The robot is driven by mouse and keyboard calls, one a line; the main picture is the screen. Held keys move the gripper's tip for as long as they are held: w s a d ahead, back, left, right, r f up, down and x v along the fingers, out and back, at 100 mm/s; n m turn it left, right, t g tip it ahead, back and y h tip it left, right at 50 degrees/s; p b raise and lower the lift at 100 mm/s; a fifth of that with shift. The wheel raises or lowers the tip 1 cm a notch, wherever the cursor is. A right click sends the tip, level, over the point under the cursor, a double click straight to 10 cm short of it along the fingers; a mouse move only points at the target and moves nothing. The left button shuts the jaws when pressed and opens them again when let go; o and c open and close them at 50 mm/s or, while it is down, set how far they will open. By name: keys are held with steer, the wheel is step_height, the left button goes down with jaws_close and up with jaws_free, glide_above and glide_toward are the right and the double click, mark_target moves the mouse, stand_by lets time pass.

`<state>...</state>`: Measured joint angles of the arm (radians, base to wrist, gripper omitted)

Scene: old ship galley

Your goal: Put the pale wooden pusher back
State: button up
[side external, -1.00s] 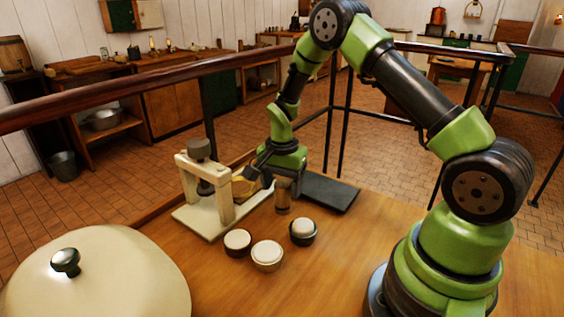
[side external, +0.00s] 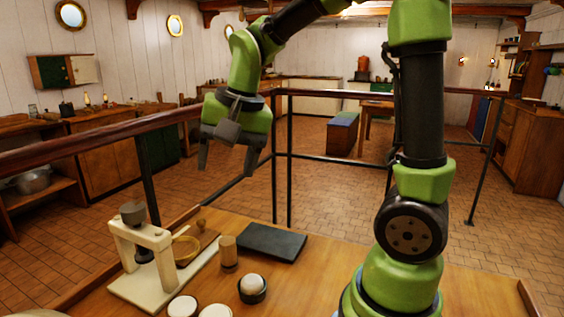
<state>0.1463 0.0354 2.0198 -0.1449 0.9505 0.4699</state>
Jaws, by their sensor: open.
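A short upright wooden cylinder, which looks like the pale wooden pusher (side external: 228,256), stands on the table between the cream press and a dark slab. The cream press (side external: 160,243) has a dark weight (side external: 133,212) on top and a long pale base.
The dark flat slab (side external: 272,242) lies right of the cylinder. A dark cup with a white top (side external: 252,288) stands in front, with two more white-topped cups (side external: 183,307) at the picture's bottom edge. A railing (side external: 130,128) runs behind the table.

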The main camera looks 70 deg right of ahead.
steer(key=s+a+r+n+t, duration=0.1)
steer(key=s+a+n+t, duration=0.1)
steer(key=s, duration=0.4)
steer(key=s+a+r+n+t+y, duration=0.1)
steer(key=s+a+r+n+t, duration=0.1)
steer(key=s, duration=0.4)
steer(key=a+n, duration=0.1)
steer(key=n, duration=0.1)
steer(key=shift+s+a+r+n+y, duration=0.2)
steer(key=shift+s+r+n+y, duration=0.05)
steer(key=shift+r+n+y, duration=0.05)
